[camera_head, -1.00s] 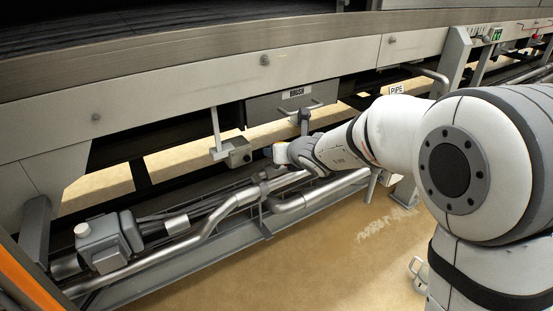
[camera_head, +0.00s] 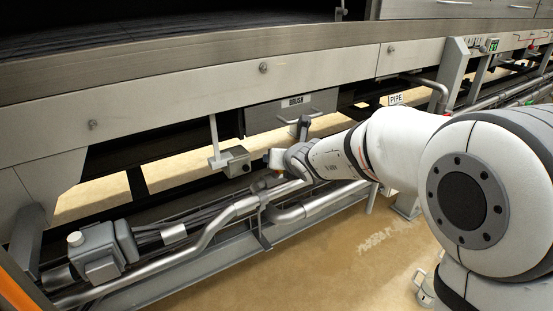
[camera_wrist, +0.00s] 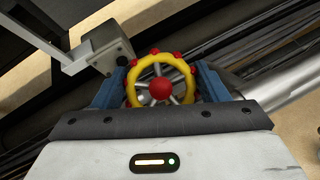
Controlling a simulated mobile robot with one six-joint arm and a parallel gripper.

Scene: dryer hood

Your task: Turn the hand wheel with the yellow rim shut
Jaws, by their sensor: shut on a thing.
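The hand wheel (camera_wrist: 187,73) has a yellow rim with red knobs, grey spokes and a red hub. It sits in the middle of the wrist view, between the two blue fingers of my gripper (camera_wrist: 160,72). The fingers are shut on the rim from the left and right sides. In the head view my gripper (camera_head: 270,158) is at the pipes under the machine, and the wheel is hidden there or too small to make out.
A grey box on a bracket (camera_head: 236,160) hangs close to the left of my gripper and also shows in the wrist view (camera_wrist: 106,50). Silver pipes (camera_head: 222,221) run below. Open floor (camera_head: 340,262) lies in front.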

